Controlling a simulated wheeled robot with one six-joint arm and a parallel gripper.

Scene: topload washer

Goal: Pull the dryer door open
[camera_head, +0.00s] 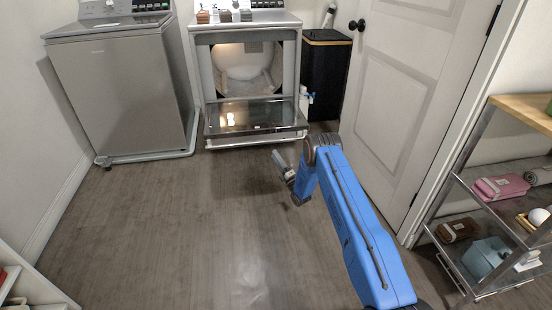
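The dryer (198,62) stands at the back centre. Its door (250,116) is swung down on its lower edge and lies out in front of the opening, with its inner face showing. The pale drum (243,62) is visible inside. My gripper (278,157) is in front of the dryer, low over the floor, just short of the door's front edge at the right. No contact with the door shows. The fingers are small and seen from behind, so I cannot tell whether they are apart, and nothing held is visible.
A grey top-load washer (125,95) stands left of the dryer. A black hamper (325,75) is right of it, with a white room door (395,95) nearby. A metal shelf (462,205) holds towels at the right. Small items (225,15) sit on the dryer. The central floor is clear.

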